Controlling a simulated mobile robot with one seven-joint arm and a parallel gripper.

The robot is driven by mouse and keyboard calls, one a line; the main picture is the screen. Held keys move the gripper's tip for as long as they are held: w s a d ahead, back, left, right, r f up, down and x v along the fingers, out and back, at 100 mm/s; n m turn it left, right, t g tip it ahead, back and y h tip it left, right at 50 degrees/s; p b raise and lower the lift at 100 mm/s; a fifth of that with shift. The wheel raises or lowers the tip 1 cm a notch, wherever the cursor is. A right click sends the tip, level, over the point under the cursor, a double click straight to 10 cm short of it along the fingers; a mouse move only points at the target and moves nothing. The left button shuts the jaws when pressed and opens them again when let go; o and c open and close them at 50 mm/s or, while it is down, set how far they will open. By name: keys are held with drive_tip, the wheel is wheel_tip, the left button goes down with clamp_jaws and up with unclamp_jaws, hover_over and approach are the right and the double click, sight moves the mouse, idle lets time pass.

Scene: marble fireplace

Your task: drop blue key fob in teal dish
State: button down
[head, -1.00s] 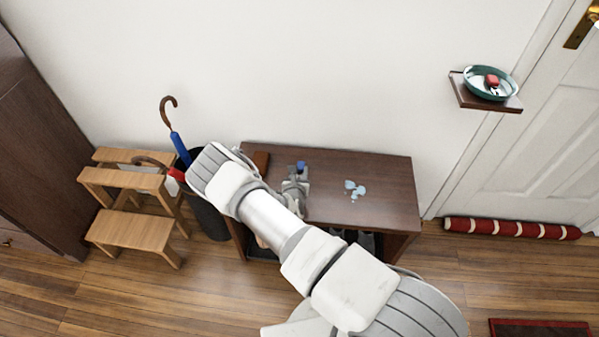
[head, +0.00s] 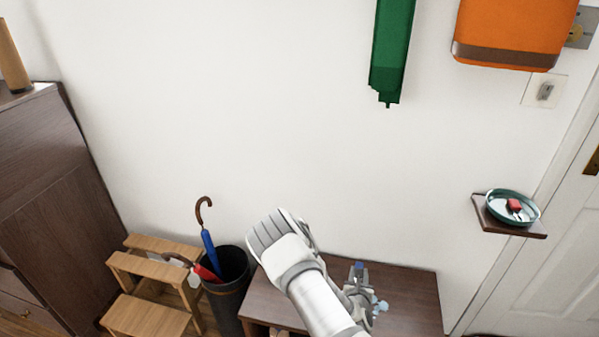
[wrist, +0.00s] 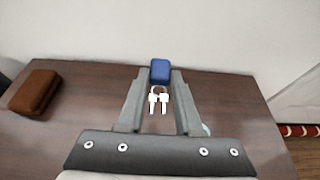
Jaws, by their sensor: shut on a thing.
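The blue key fob (wrist: 160,70) is held between the fingertips of my gripper (wrist: 160,82) in the wrist view. Two pale keys hang from its ring between the fingers. In the head view the fob (head: 359,266) is a small blue spot at the tip of my gripper (head: 359,274), over the dark table. The teal dish (head: 489,207) sits on a small wall shelf (head: 490,224) at the right, beside the door. A red object (head: 514,204) with white parts lies in the dish. My gripper is well to the left of the dish and lower in the picture.
The dark wooden table (head: 412,300) bears a brown case (wrist: 34,92) and pale blue pieces (head: 380,306). An umbrella bin (head: 228,290) and wooden steps (head: 150,265) stand left. A green hanging item (head: 392,45) and an orange bag (head: 510,30) hang above. The wall between is clear.

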drive_tip(key=s+a+r+p, duration=0.1)
drive_tip(key=a+r+p, duration=0.2)
drive_tip(key=r, duration=1.2)
drive_tip(key=s+a+r+p, duration=0.2)
drive_tip(key=r+p, duration=0.3)
drive_tip(key=r, duration=1.1)
drive_tip(key=s+a+r+p, duration=0.1)
drive_tip(key=a+r+p, duration=0.3)
drive_tip(key=r, duration=1.1)
drive_tip(key=shift+s+a+r+p, duration=0.2)
drive_tip(key=shift+a+p, duration=0.1)
drive_tip(key=shift+p, duration=0.1)
drive_tip(key=shift+f, duration=0.1)
